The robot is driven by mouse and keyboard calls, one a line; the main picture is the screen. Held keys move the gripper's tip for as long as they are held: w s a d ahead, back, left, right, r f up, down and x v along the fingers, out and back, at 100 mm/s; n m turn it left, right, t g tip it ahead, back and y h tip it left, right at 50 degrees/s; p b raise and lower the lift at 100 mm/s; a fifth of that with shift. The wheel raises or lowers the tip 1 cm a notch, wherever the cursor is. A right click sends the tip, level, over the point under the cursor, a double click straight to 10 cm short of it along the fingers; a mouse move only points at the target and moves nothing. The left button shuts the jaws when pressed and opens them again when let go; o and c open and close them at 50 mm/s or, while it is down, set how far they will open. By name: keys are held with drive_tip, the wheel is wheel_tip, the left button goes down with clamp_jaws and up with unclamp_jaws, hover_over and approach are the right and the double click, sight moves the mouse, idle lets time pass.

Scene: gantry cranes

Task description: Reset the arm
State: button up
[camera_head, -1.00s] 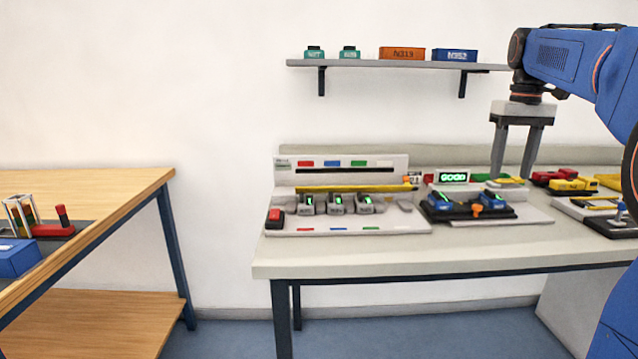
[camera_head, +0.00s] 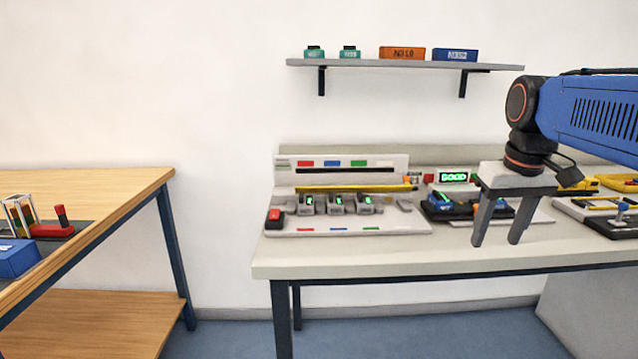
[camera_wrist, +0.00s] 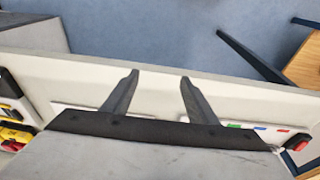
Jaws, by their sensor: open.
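My gripper (camera_head: 495,243) hangs from the blue arm at the right of the head view, fingers pointing down. It is open and empty, in front of the black fixture (camera_head: 440,210) and partly hiding it. In the wrist view my gripper (camera_wrist: 160,75) shows its two dark fingers apart, with nothing between them but the pale table top and its front edge.
The grey-white table (camera_head: 330,258) carries a panel with several grey modules (camera_head: 337,203) and a lit GOOD display (camera_head: 454,177). A shelf (camera_head: 400,64) with small boxes is above. A wooden bench (camera_head: 100,185) stands left, with floor between.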

drive_tip(key=s+a+f+t, duration=0.1)
drive_tip(key=s+a+f, duration=0.1)
drive_tip(key=s+f, duration=0.6)
drive_tip(key=s+a+f+t, duration=0.1)
drive_tip(key=s+a+f, duration=0.2)
drive_tip(key=s+f, duration=0.4)
wheel_tip(320, 180, down, 3)
drive_tip(key=shift+s+a+f, duration=0.1)
drive_tip(key=shift+s+a, duration=0.25)
drive_tip(key=shift+s, duration=0.05)
